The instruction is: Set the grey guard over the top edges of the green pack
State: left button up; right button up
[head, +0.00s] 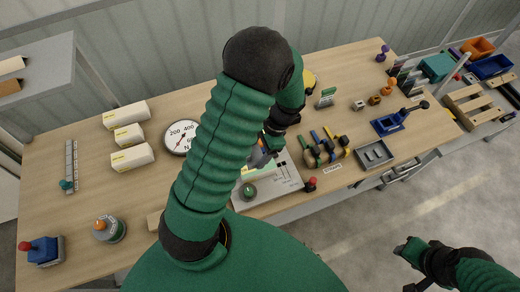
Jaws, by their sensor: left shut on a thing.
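My left arm crosses the middle of the head view, and its gripper (264,150) is low over the pale panel on the table. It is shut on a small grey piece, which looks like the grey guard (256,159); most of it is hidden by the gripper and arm. A pale green patch, perhaps the green pack (262,171), shows just below it on the panel. I cannot tell whether the guard touches it. My right gripper (408,268) is at the lower right, away from the table over the floor; its opening is unclear.
The pale panel (284,184) has a green knob (248,191). A round dial (182,136) and several white boxes (129,135) stand left. Coloured-handled tools (325,146), a grey tray (374,154) and a blue fixture (391,123) are right. A teal bin (437,67) stands far right.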

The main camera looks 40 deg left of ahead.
aim_at(257, 158)
pick_arm(q)
jog(key=shift+s+d+r, duration=0.1)
jog(key=shift+s, duration=0.05)
jog(key=shift+r+p, duration=0.1)
jog(key=shift+p, duration=0.2)
jog(key=f+b, duration=0.2)
jog(key=f, duration=0.1)
jog(key=f+b, duration=0.1)
jog(key=f, duration=0.1)
jog(key=shift+w+a, duration=0.25)
jog(key=shift+s+d+f+b, duration=0.1)
jog(key=shift+f+b, duration=0.3)
jog(key=shift+f, duration=0.3)
jog(key=shift+r, duration=0.1)
jog(key=shift+p, duration=0.55)
